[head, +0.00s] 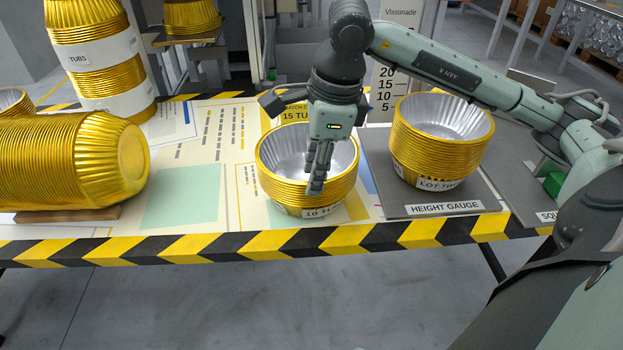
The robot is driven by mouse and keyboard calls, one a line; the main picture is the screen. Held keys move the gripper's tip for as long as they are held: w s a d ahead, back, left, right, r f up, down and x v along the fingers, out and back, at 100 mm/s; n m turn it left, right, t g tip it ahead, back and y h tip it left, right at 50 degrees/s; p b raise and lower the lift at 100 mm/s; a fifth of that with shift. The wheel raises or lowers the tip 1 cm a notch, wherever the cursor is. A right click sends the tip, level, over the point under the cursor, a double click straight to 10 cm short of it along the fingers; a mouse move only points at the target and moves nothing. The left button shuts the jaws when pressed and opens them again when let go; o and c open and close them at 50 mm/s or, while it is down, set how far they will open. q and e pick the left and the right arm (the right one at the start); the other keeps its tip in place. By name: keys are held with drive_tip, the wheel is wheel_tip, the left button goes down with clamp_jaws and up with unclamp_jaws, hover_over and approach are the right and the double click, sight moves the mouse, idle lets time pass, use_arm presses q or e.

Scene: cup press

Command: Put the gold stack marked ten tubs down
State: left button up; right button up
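The gold stack marked ten tubs (275,184) is a short nest of fluted gold tubs with a silvery inside, near the table's front edge. Its white label, partly hidden, reads "10 T". My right gripper (317,181) points down at the stack's near rim. Its fingers are close together with the tub wall between them, so it looks shut on the stack. The stack looks about upright. I cannot tell whether its bottom touches the table or hangs just above it. My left gripper is not in view.
Another gold stack (432,150) stands on the grey height gauge plate (480,193) at right. A long gold stack (60,165) lies on its side at left; a tall one (95,50) stands behind. A pale green square (181,195) is bare. The table edge (200,246) is striped.

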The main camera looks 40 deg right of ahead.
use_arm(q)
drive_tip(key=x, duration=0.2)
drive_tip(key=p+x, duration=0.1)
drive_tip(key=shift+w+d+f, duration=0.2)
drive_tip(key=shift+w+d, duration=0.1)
use_arm(e)
wheel_tip(320, 180, up, 9)
drive_tip(key=s, duration=0.1)
drive_tip(key=shift+s+d+f, duration=0.2)
drive_tip(key=shift+s+d, duration=0.05)
drive_tip(key=shift+d, duration=0.05)
